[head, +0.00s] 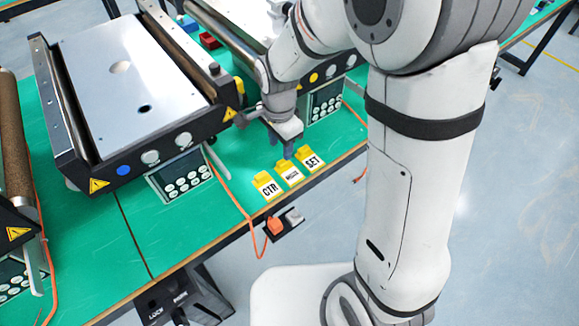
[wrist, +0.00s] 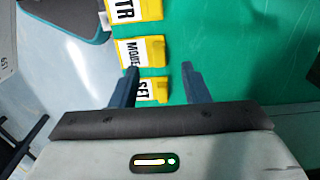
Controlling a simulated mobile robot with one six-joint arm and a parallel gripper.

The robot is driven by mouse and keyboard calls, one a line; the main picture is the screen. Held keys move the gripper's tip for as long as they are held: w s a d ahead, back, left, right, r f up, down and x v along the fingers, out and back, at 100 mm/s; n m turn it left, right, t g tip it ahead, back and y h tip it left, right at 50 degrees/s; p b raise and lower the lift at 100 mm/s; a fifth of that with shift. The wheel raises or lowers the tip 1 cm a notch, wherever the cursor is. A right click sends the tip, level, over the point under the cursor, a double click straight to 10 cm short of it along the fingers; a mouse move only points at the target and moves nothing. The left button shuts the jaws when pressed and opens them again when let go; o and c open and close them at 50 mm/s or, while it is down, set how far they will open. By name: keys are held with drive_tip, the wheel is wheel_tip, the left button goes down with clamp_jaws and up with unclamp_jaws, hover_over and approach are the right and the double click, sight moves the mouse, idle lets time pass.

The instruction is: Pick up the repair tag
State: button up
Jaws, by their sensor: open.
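Three yellow tags with white labels lie in a row on the green table near its front edge. One reads CTR (head: 267,187), also at the top of the wrist view (wrist: 133,10). The middle tag (head: 289,173) has small print I cannot read surely; it also shows in the wrist view (wrist: 141,52). The third reads SET (head: 310,159), partly behind my left finger in the wrist view (wrist: 155,85). I cannot read "repair" on any. My gripper (head: 283,147) is open and empty, above the table by the SET and middle tags, pointing down; its fingers show in the wrist view (wrist: 159,75).
A mini conveyor (head: 140,85) with a control panel (head: 182,175) stands left. Another conveyor's panel (head: 325,100) is close behind my gripper.

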sight(281, 162)
wheel_tip(281, 162, down, 6)
drive_tip(key=shift+f, duration=0.15)
drive_tip(key=shift+c, duration=0.2)
clamp_jaws()
idle(0.4)
